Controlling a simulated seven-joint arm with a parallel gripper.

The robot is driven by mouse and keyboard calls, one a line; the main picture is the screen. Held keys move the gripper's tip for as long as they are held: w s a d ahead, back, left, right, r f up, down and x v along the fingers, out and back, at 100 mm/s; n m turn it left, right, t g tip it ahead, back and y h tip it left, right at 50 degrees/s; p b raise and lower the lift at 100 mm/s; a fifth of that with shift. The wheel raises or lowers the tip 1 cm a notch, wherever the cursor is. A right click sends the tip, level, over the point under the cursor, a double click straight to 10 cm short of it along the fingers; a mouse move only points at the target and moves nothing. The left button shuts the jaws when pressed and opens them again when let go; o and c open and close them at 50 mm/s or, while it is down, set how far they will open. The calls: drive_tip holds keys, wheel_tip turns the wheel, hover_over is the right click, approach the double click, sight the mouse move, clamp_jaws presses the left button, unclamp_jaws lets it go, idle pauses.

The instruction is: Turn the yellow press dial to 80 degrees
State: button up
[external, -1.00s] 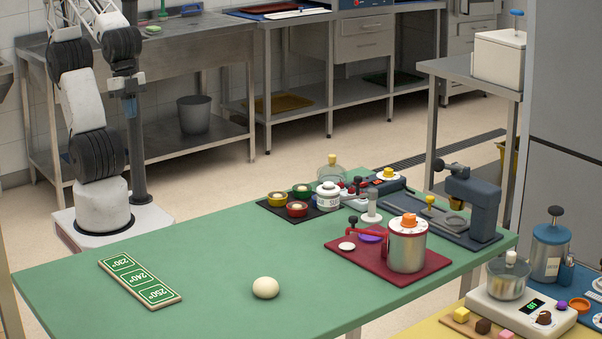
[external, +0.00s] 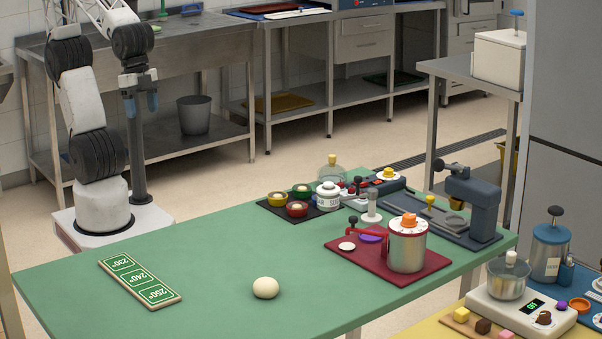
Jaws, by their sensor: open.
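A yellow dial (external: 389,173) sits on a white round base on a dark blue device (external: 383,185) at the far right part of the green table. Its angle marks are too small to read. My gripper (external: 141,104) hangs at the upper left, fingers down with blue tips, open and empty. It is far to the left of the dial, in front of the steel sink bench.
On the green table (external: 215,272) are a pale dough ball (external: 265,288), a green sign board (external: 139,280) and a red tray (external: 345,254) with a steel pot (external: 407,248) topped by an orange dial. A blue press (external: 472,203) stands at the right. The table's left middle is clear.

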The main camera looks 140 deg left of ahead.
drive_tip(key=w+a+f+n+g, duration=0.1)
drive_tip(key=w+a+n, duration=0.3)
drive_tip(key=w+a, duration=0.85)
drive_tip(key=w+a+n+g, duration=0.1)
drive_tip(key=w+a+n, duration=0.4)
drive_tip(key=w+a, duration=0.8)
drive_tip(key=n, duration=0.8)
hover_over(389, 169)
drive_tip(key=shift+g, duration=0.3)
wheel_tip(389, 169, down, 18)
drive_tip(key=shift+d+r, duration=0.1)
drive_tip(key=shift+r, duration=0.05)
drive_tip(key=shift+f, duration=4)
